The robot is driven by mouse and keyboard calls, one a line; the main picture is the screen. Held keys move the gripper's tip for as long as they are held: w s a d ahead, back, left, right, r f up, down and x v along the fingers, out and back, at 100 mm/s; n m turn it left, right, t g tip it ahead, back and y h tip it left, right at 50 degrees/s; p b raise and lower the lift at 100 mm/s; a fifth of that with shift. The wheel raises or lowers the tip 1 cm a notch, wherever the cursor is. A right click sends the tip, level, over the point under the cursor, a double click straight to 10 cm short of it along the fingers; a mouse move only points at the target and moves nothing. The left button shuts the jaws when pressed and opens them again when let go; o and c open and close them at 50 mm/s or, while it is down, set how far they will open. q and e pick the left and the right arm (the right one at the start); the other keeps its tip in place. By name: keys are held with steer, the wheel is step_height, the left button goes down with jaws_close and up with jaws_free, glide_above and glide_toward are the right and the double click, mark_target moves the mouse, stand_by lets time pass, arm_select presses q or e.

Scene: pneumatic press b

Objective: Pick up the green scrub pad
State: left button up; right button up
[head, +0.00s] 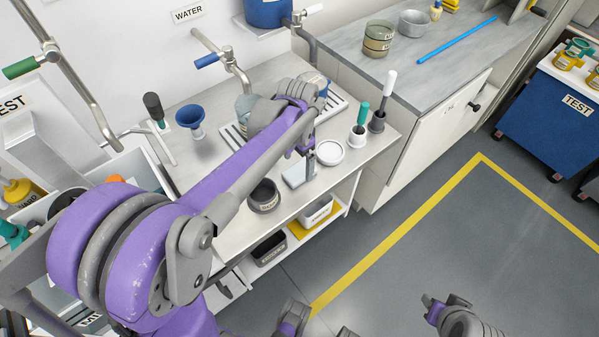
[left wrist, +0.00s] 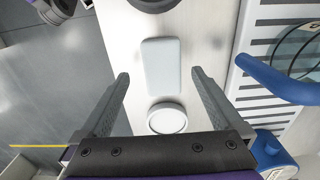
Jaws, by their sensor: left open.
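No plainly green pad shows in either view. A pale grey-blue rectangular block (left wrist: 161,67) lies flat on the light counter in the left wrist view. In the head view the block (head: 295,174) is partly covered by my left gripper (head: 311,162). My left gripper is open and empty above the counter. In the left wrist view its two fingers (left wrist: 160,74) show on either side of the block, with room to each side. I cannot tell the height between them. What seems to be my right gripper (head: 438,308) is low at the right of the head view, away from the counter.
A white round dish (head: 330,152) lies close to the block. A dark round bowl (head: 264,195) is on its other side. Brushes stand in holders, one with a green handle (head: 363,114). A slatted drain tray (left wrist: 270,65) and a blue curved handle (left wrist: 275,80) are nearby.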

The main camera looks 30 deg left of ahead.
mark_target(298, 171)
arm_select(q)
steer(key=f, duration=0.3)
steer(key=shift+w+a+f, duration=0.1)
steer(key=shift+w+f, duration=0.1)
steer(key=shift+f, duration=0.2)
steer(key=c, duration=1.5)
step_height(298, 171, up, 10)
steer(key=p, duration=0.1)
